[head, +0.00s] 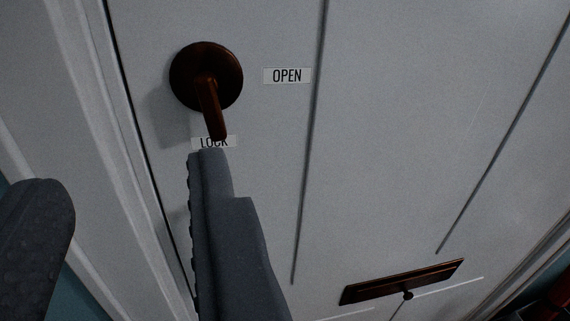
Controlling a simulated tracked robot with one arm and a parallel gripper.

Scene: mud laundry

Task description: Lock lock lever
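The lock lever (209,100) is a rusty brown handle on a round base on a pale door. It points down and slightly right, with its tip at the LOCK label (214,142), which it partly covers. An OPEN label (287,76) is to the right of the base. My gripper (140,185) is open, with one dark grey finger at the left edge and the other just below the lever tip. Nothing is between the fingers. I cannot tell whether the right finger touches the lever.
The pale panelled door (390,130) fills most of the view, with vertical grooves. A brown plate with a small knob (402,282) is on it at the lower right. The white door frame (95,130) runs along the left.

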